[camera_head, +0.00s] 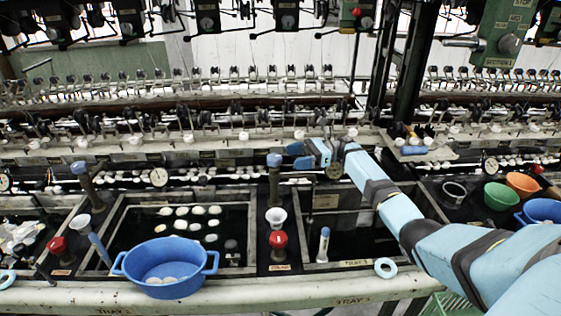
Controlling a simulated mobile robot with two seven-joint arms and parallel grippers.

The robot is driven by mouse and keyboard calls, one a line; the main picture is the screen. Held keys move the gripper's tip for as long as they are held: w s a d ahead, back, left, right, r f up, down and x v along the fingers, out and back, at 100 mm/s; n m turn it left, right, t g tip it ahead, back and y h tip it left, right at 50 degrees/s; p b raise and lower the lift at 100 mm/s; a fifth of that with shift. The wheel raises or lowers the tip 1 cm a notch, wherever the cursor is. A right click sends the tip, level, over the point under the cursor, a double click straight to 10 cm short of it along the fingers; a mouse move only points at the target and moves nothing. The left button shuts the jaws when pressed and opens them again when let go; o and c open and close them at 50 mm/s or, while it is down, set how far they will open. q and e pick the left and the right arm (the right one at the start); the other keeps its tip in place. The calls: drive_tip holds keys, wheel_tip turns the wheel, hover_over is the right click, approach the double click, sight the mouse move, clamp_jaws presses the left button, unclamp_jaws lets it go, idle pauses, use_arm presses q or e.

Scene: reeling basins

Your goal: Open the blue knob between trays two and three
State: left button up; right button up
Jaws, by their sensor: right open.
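The blue knob (274,160) caps a dark upright post between the tray two basin (122,205) and the tray three basin (398,204). My right gripper (296,155) reaches in from the right. Its blue fingers are open and point left toward the knob, just to its right in the picture. A small gap seems to show between fingertips and knob; the depth between them is hard to tell. Nothing is between the fingers. My left gripper is not in view.
Another blue knob (79,168) tops a post at left. A blue basin (167,268) sits at tray two's front. Reeling machinery (250,95) runs behind.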

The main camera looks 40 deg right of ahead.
drive_tip(key=v, duration=0.6)
drive_tip(key=shift+d+b, duration=0.25)
drive_tip(key=shift+b, duration=0.1)
drive_tip(key=shift+s+r, duration=0.1)
idle(1.8)
